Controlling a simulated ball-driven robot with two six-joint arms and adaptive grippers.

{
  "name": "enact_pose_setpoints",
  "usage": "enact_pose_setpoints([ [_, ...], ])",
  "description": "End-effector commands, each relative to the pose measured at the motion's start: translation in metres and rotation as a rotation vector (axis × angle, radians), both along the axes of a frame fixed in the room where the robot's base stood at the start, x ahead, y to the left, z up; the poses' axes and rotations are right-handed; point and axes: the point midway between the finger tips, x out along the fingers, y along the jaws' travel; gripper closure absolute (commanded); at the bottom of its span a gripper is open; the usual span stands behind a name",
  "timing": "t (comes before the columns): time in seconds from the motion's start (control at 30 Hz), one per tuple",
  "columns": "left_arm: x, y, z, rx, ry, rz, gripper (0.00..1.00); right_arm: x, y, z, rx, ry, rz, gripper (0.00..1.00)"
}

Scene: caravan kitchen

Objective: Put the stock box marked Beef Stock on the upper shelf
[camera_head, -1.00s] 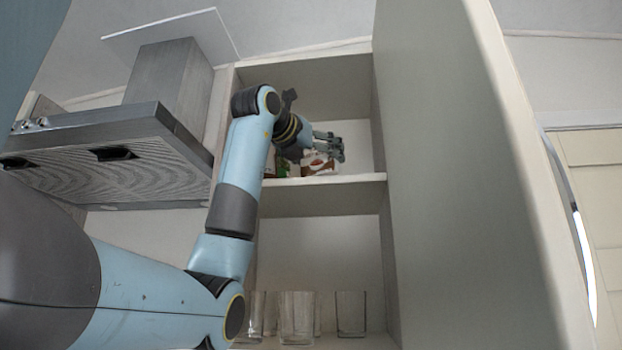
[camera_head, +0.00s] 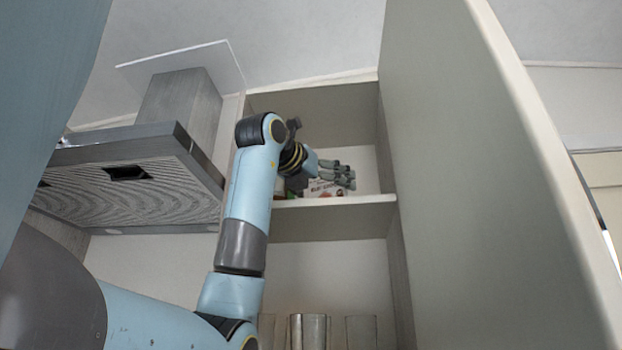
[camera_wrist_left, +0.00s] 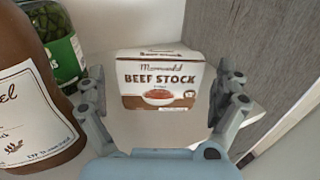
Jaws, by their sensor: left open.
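The Beef Stock box (camera_wrist_left: 160,82) is white and brown with a bowl picture. It stands upright on the white upper shelf (camera_head: 345,202), its label facing the left wrist camera. In the head view the box (camera_head: 321,190) shows only partly behind my left gripper (camera_head: 342,178). My left gripper is open, reaching into the upper compartment. In the left wrist view its fingers (camera_wrist_left: 158,92) are on either side of the box, with gaps between them and its sides. My right gripper is not in view.
A large brown labelled bottle (camera_wrist_left: 30,95) and a green jar (camera_wrist_left: 62,55) stand left of the box. A grey cabinet side wall (camera_wrist_left: 270,50) is on the right. Several glasses (camera_head: 311,333) stand below. An open door panel (camera_head: 470,170) and a cooker hood (camera_head: 130,180) flank the cupboard.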

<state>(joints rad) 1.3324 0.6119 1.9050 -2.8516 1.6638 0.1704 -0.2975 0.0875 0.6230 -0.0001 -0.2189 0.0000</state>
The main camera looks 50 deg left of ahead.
Motion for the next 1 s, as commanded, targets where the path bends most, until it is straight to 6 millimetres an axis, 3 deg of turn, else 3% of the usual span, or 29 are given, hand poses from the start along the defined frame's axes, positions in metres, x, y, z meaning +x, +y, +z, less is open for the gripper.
enact_pose_setpoints([
  [0.3,-0.068,-0.021,-0.002,0.002,-0.006,0.0,0.0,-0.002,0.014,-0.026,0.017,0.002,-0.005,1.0],
  [0.43,-0.087,-0.028,-0.001,0.001,-0.004,-0.001,0.0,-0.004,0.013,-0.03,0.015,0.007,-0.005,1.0],
  [0.6,-0.099,-0.031,-0.001,0.0,-0.001,0.0,0.0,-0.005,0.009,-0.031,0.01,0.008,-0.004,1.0],
  [1.0,-0.1,-0.032,-0.001,0.0,0.0,0.0,0.0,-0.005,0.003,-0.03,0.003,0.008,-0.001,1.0],
])
